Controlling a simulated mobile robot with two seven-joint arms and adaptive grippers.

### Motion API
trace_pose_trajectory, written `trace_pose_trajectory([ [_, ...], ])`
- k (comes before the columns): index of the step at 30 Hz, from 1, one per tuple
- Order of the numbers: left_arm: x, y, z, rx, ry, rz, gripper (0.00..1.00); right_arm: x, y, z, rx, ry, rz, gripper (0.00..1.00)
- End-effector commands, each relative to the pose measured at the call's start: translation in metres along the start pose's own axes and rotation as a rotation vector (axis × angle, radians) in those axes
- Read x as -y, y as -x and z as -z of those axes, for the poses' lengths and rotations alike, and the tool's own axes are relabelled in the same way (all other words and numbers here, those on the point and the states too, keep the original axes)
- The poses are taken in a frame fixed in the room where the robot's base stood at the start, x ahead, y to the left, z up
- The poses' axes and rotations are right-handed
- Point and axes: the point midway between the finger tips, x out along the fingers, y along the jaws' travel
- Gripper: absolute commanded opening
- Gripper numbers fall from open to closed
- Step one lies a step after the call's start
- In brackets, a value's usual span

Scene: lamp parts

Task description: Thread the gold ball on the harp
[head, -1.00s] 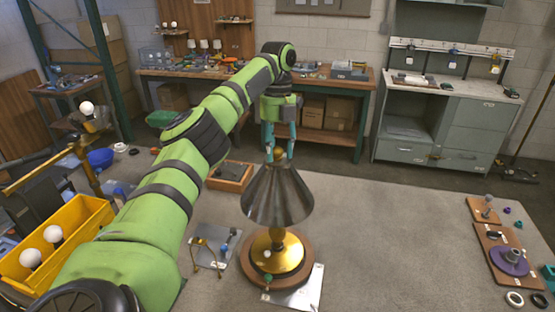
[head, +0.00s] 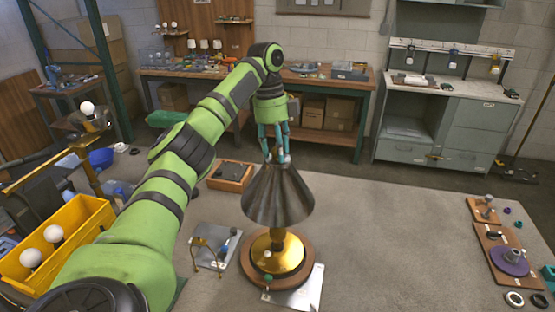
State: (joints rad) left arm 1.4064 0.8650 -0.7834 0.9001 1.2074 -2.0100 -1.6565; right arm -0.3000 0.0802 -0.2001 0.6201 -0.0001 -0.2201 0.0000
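The lamp stands upright on the table, with a round wooden base (head: 301,271), a brass body (head: 268,259) and a dark metallic cone shade (head: 278,198). The shade hides most of the harp. My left gripper (head: 276,156) points down right above the top of the shade, and its teal fingers look spread apart. I cannot make out the gold ball; the fingers cover the harp's top. My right gripper is not in view.
A wooden tray (head: 231,185) lies behind the lamp on the left. A yellow bin (head: 70,228) with white bulbs stands at far left. Wooden boards with a purple disc (head: 509,262) lie at far right. A white sheet (head: 306,293) lies by the base. The table right of the lamp is clear.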

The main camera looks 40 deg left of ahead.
Motion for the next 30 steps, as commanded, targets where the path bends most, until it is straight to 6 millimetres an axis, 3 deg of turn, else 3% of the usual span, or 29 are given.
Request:
trace_pose_trajectory([
  [2,-0.0005,-0.0018,0.0,-0.001,-0.001,-0.005,0.46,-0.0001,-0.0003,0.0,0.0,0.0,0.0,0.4],
  [5,-0.0004,-0.0019,0.0002,-0.001,-0.002,-0.005,0.07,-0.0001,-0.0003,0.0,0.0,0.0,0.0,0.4],
  [6,-0.0003,-0.0019,0.0003,-0.001,-0.003,-0.005,0.0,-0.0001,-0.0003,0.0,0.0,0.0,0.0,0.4],
  [15,-0.0001,-0.0014,0.0,0.0,-0.034,-0.009,0.0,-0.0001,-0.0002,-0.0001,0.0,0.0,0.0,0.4],
  [24,0.001,-0.0015,0.0001,-0.001,-0.427,-0.071,0.0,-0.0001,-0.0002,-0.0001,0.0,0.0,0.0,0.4],
  [25,0.0007,-0.0018,-0.0002,-0.002,-0.433,-0.071,0.36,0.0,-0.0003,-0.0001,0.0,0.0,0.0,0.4],
  [26,0.0006,-0.002,-0.0003,-0.002,-0.429,-0.071,0.48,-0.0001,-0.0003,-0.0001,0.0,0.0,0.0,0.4],
  [27,0.0006,-0.002,-0.0003,-0.002,-0.427,-0.07,0.55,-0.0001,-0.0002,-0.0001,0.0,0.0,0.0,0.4],
  [30,0.0005,-0.002,-0.0004,-0.002,-0.426,-0.07,0.55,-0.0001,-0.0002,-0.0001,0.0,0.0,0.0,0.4],
])
